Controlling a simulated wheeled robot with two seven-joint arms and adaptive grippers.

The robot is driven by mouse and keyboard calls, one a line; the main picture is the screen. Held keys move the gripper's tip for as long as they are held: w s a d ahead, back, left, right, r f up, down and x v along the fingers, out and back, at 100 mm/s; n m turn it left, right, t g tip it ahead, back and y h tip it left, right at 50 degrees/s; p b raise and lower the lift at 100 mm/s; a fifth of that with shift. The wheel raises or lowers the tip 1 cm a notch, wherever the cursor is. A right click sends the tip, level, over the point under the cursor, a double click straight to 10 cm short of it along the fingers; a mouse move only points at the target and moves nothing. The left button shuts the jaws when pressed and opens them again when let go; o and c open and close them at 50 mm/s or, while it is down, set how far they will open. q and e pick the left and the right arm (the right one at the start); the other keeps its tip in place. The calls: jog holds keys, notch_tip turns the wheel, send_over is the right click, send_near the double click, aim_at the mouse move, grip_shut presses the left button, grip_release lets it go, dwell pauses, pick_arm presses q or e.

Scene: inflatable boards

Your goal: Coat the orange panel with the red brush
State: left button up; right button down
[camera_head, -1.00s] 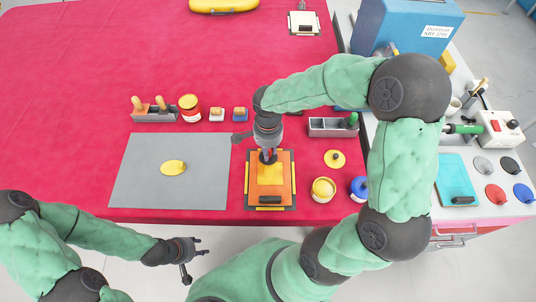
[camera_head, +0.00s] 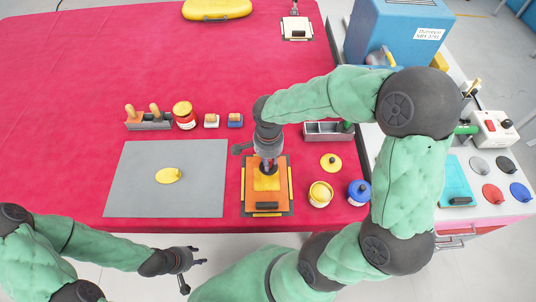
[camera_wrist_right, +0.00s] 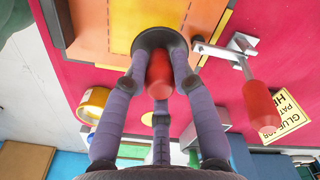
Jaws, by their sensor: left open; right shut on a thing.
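The orange panel (camera_head: 283,200) lies on the red table in front of my right arm. It has a yellow patch (camera_head: 267,184) on it, also visible in the right wrist view (camera_wrist_right: 152,13). My right gripper (camera_head: 267,166) is over the panel, pointing down. In the right wrist view its fingers are shut around the red handle of the brush (camera_wrist_right: 160,75). The brush's lower end is hidden behind a dark disc, so I cannot tell whether it touches the panel. My left gripper (camera_head: 197,262) is open and empty, off the table's front edge.
A yellow pot (camera_head: 320,193) and a blue pot (camera_head: 358,193) stand right of the panel. A grey mat (camera_head: 140,190) with a yellow lid (camera_head: 169,176) lies left. Behind are a tool holder (camera_head: 150,124), a red jar (camera_head: 184,116) and a grey tray (camera_head: 328,133). The far-left tabletop is clear.

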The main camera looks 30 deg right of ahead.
jog(key=shift+s+a+b, duration=0.2)
jog(key=shift+s+a, duration=0.35)
jog(key=shift+s, duration=0.35)
jog(key=shift+s+a+b, duration=0.15)
jog(key=shift+s+a, duration=0.35)
jog(key=shift+s, duration=0.35)
jog(key=shift+s+d, duration=0.35)
jog(key=shift+d, duration=0.2)
jog(key=shift+w+d, duration=0.45)
jog(key=shift+w, duration=0.3)
jog(key=shift+w+d, duration=0.45)
jog(key=shift+w, duration=0.25)
jog(key=shift+w+d, duration=0.5)
jog(key=shift+w, duration=0.25)
jog(key=shift+w+d, duration=0.45)
jog(key=shift+w, duration=0.3)
jog(key=shift+r, duration=0.1)
notch_tip(320, 180, up, 6)
jog(key=p, duration=0.4)
